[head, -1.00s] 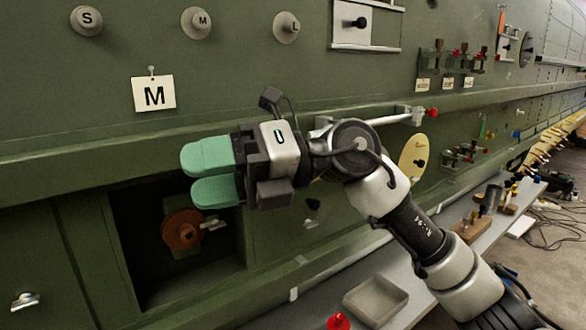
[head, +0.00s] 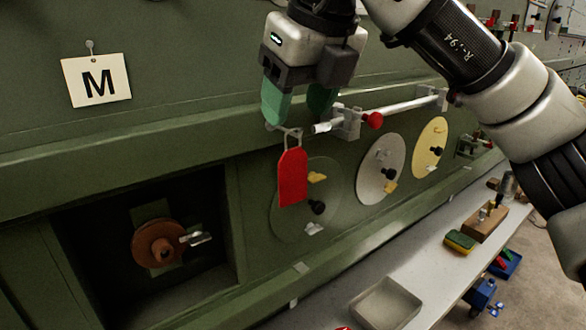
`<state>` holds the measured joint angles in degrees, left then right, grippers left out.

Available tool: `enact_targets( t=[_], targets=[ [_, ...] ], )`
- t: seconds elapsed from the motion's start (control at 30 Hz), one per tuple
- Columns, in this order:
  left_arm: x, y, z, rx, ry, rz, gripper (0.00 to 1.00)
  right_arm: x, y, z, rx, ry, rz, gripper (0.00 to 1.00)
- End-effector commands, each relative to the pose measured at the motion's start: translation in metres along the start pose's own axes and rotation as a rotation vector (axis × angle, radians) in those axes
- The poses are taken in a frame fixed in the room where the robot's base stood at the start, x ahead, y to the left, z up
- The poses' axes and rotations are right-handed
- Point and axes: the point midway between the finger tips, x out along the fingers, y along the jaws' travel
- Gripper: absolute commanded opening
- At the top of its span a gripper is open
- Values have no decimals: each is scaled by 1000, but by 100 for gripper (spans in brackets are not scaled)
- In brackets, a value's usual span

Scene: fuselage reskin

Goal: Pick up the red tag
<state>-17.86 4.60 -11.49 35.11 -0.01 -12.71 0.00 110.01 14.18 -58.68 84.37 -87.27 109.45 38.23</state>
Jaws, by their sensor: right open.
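The red tag (head: 292,178) hangs in the head view from a small hook on the green fuselage wall, by a pale loop at its top. It hangs upright in front of a green round cover. My right gripper (head: 296,118) points down just above the tag, with its green fingertips apart. The fingertips are near the hook and the loop, and the tag's red body is below them. I cannot tell whether the fingers touch the loop. My left gripper is not in view.
A metal rod with a red knob (head: 373,120) sticks out right beside the fingers. Grey (head: 381,170) and yellow (head: 430,148) round covers are to the right. An open recess with a brown wheel (head: 158,243) is at left. A grey tray (head: 385,303) rests on the ledge below.

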Motion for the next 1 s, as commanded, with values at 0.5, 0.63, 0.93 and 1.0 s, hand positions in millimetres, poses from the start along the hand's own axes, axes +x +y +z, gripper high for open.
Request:
enact_targets(
  t=[0.5,0.63,0.93,1.0],
  targets=[
    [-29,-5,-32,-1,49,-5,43,55,-1,-4,-1,2,4,57],
    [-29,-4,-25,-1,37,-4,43,60,-1,-5,-1,0,3,57],
    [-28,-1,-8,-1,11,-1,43,60,-1,-5,-1,0,3,36],
    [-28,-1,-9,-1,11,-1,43,60,-1,-5,-1,0,3,28]
  ],
)
